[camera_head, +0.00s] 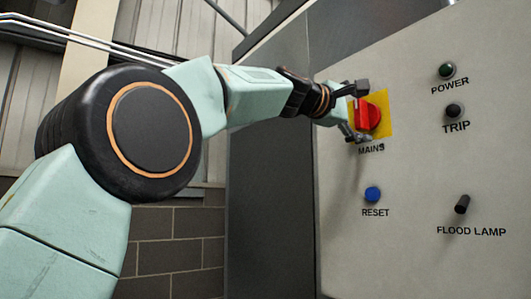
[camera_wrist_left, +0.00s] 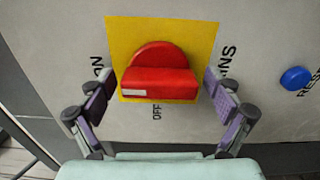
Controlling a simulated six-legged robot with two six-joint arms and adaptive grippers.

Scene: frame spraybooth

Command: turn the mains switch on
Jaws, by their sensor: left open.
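The mains switch (camera_head: 368,116) is a red rotary handle on a yellow plate (camera_head: 384,104), above the word MAINS on the grey panel. In the left wrist view the red handle (camera_wrist_left: 160,84) lies level across the yellow plate (camera_wrist_left: 205,35). Its white mark is at the left end, on the side of the ON lettering; OFF shows below the plate. My left gripper (camera_head: 358,112) is open at the switch. In the wrist view its fingers (camera_wrist_left: 159,88) stand at either end of the handle, with small gaps showing. My right gripper is out of view.
The panel (camera_head: 420,180) also has a dark green POWER lamp (camera_head: 446,71), a dark TRIP lamp (camera_head: 454,110), a blue RESET button (camera_head: 373,194) below the switch and a black FLOOD LAMP lever (camera_head: 462,204). The cabinet's dark side (camera_head: 270,180) stands left of the panel.

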